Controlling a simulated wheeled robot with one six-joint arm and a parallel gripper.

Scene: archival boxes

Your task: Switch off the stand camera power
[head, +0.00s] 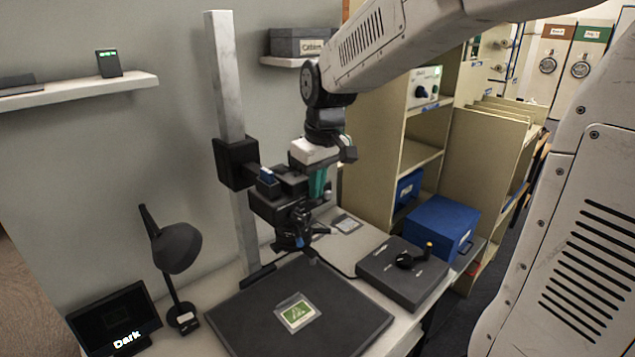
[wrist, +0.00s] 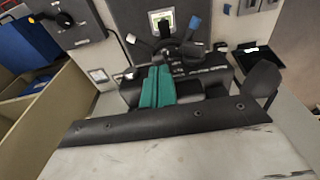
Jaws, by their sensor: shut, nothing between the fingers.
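The stand camera (head: 280,205) is a black body on a bracket, held out from a pale upright column (head: 228,110) over a dark baseboard. A small blue part (head: 267,175) shows on its top left. My gripper (head: 319,187), with teal fingers, is shut and empty at the camera's right side, close to it; I cannot tell whether they touch. In the wrist view the shut teal fingers (wrist: 157,85) point at the dark camera body (wrist: 190,62). A blue tab (wrist: 195,23) shows beyond it. No power switch is clearly identifiable, and my fingers hide part of the camera.
A card in a clear sleeve lies on the baseboard (head: 350,312). A grey control box (head: 402,272) with a black lever stands right of it. A black lamp (head: 175,250) and a screen reading "Dark" (head: 115,320) stand left. A blue box (head: 440,228) sits by the shelving.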

